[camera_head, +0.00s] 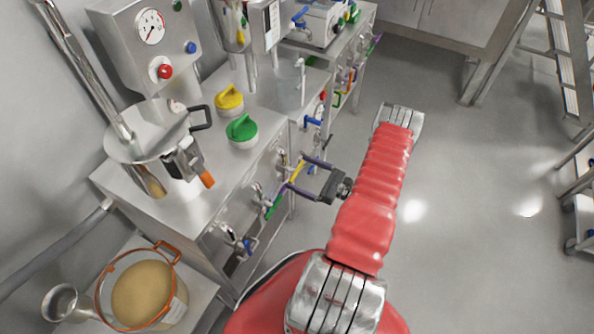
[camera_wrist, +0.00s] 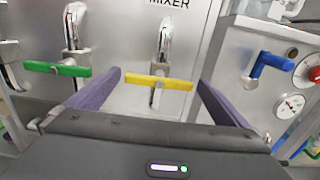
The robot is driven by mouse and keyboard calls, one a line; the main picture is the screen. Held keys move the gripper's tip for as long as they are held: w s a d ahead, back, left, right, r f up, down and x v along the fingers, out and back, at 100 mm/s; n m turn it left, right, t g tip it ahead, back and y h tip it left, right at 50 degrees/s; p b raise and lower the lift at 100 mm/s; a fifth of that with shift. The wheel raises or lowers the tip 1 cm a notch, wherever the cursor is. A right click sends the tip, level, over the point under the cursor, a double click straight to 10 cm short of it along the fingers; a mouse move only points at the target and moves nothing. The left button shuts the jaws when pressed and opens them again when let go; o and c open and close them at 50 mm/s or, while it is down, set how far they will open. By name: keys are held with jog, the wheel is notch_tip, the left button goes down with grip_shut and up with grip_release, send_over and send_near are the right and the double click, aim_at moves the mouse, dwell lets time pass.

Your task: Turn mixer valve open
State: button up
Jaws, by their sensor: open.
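A valve with a yellow lever handle (camera_wrist: 158,82) sits below the word MIXER on a steel panel in the wrist view. Its lever lies level, crosswise to the upright pipe (camera_wrist: 163,45). The yellow handle also shows in the head view (camera_head: 297,171). My gripper (camera_wrist: 160,79) is open, with one purple finger to each side of the yellow lever. In the head view my gripper (camera_head: 297,173) reaches to the bench front at this valve. I cannot tell whether the fingers touch the lever.
A green-handled valve (camera_wrist: 57,69) is close on the left, and a blue-handled one (camera_wrist: 270,66) is on the right beside a gauge (camera_wrist: 290,107). Open floor (camera_head: 450,180) lies right of my arm.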

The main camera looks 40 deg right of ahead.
aim_at(293, 170)
jog(key=shift+x, duration=1.35)
jog(key=shift+d, duration=0.1)
jog(key=c, duration=0.9)
